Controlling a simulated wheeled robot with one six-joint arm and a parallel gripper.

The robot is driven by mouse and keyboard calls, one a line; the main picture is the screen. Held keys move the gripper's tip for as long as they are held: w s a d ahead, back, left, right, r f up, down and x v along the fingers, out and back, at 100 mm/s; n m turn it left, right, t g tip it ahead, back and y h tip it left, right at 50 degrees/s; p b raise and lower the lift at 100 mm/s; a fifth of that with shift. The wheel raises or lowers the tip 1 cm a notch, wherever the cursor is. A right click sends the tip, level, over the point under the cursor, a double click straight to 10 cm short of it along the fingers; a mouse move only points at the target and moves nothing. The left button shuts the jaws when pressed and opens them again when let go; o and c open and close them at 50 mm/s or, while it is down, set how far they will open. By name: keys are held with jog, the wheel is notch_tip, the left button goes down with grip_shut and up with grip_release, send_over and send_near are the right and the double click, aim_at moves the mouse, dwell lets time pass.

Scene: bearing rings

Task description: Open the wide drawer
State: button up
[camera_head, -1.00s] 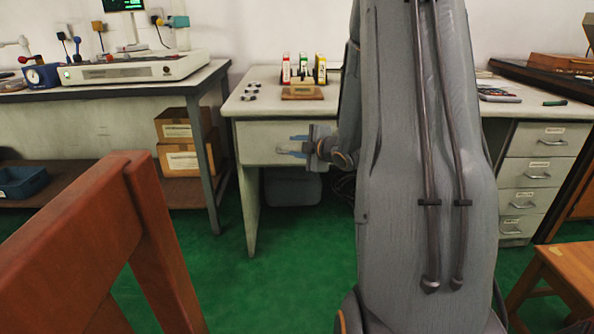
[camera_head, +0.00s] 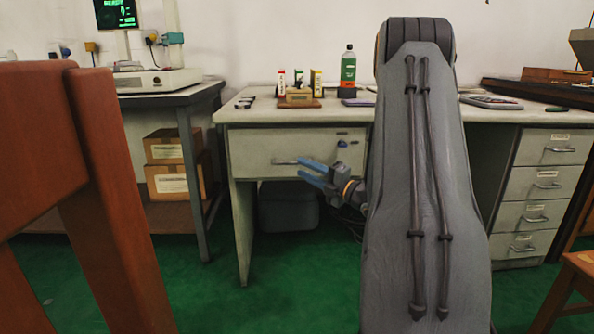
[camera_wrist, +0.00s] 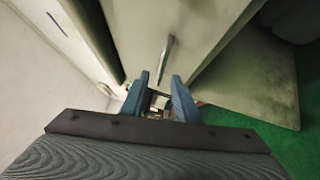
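The wide drawer (camera_head: 255,146) is shut under the desk top. Its bar handle (camera_head: 286,161) sits at the middle of its pale front, and it also shows in the wrist view (camera_wrist: 167,50). My gripper (camera_head: 304,172) is open and empty, its blue fingers pointing left near the right end of the handle. In the wrist view, the gap between my fingertips (camera_wrist: 160,80) lies just short of the handle, roughly in line with it. I see no contact. My forearm hides the right part of the desk front.
A key or lock (camera_head: 342,143) is at the drawer's upper right. The desk top (camera_head: 240,113) holds small boxes and a green bottle (camera_head: 348,70). A brown wooden chair (camera_head: 110,190) stands close at left. A grey bin (camera_head: 288,207) is under the drawer. Green floor is open in front.

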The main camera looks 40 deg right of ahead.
jog(key=shift+b+x, duration=0.45)
jog(key=shift+x, duration=1.45)
grip_shut()
